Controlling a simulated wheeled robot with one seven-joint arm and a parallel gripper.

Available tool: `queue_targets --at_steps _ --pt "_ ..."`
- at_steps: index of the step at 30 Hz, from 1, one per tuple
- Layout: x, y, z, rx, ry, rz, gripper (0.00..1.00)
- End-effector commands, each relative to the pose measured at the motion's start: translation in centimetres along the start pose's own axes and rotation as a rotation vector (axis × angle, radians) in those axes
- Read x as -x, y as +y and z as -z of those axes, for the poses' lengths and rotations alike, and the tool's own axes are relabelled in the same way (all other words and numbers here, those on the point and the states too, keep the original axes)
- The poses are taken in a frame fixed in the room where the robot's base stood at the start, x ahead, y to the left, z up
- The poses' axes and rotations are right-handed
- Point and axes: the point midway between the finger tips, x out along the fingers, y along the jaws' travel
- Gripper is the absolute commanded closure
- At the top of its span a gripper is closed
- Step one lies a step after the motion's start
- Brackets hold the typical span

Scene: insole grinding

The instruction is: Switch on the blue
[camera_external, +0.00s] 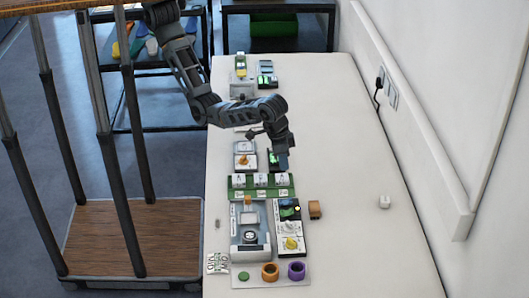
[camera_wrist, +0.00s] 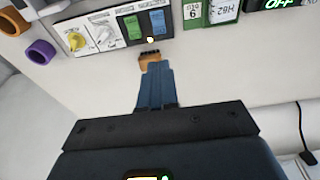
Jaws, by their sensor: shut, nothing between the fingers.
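The blue switch (camera_wrist: 157,23) sits on a panel (camera_wrist: 104,30) at the top of the wrist view, beside a green switch (camera_wrist: 132,27). A small bright spot shows just below the two switches. My gripper (camera_wrist: 155,66) is shut and empty, its blue fingers pointing toward the blue switch with a visible gap in the picture. In the external view my gripper (camera_external: 283,165) hangs above the table, beyond the panel (camera_external: 291,229). The switches are too small there to read their state.
An orange-brown block (camera_external: 314,210) lies right of the panel; in the wrist view it shows by my fingertips. A yellow knob (camera_wrist: 76,41) is on the same panel. Orange (camera_external: 270,271) and purple (camera_external: 296,270) rings stand at the front. The table's right side is mostly clear.

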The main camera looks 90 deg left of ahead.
Motion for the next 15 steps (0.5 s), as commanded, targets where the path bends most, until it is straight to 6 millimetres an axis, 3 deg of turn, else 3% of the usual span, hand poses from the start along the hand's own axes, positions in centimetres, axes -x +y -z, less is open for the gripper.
queue_targets --at_steps 7,15 --pt "-0.5 0.0 0.0 0.001 0.001 0.0 1.0" --pt "-4.0 0.0 -0.1 -0.001 -0.001 0.003 1.0"
